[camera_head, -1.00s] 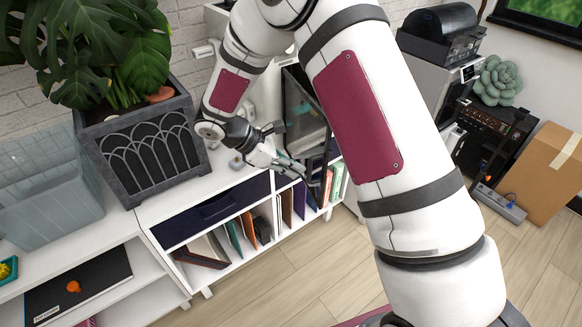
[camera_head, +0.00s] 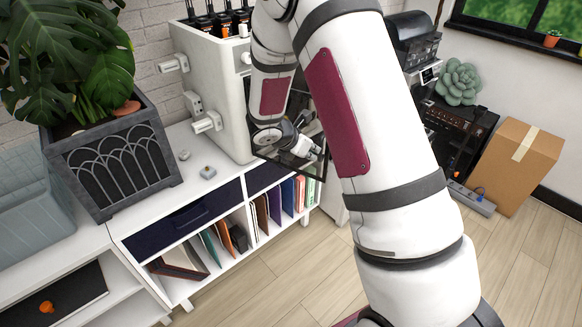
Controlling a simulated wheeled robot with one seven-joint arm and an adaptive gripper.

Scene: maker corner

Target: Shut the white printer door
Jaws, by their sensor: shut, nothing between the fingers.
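The white printer (camera_head: 205,85) stands on the white shelf unit, partly hidden by my arm. Its door, a see-through panel with a dark frame (camera_head: 292,170), juts out from the printer's front over the shelf edge, so it stands open. My arm covers the door's upper part and hinge side. My gripper (camera_head: 312,150) is shut and empty, close to the door panel near its outer edge. I cannot tell whether it touches the panel.
A plant in a grey planter (camera_head: 118,160) stands left of the printer. Small grey parts (camera_head: 207,172) lie on the shelf top between them. Books (camera_head: 285,197) fill the shelf below. A cardboard box (camera_head: 515,165) stands at right. The wooden floor (camera_head: 290,270) in front is clear.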

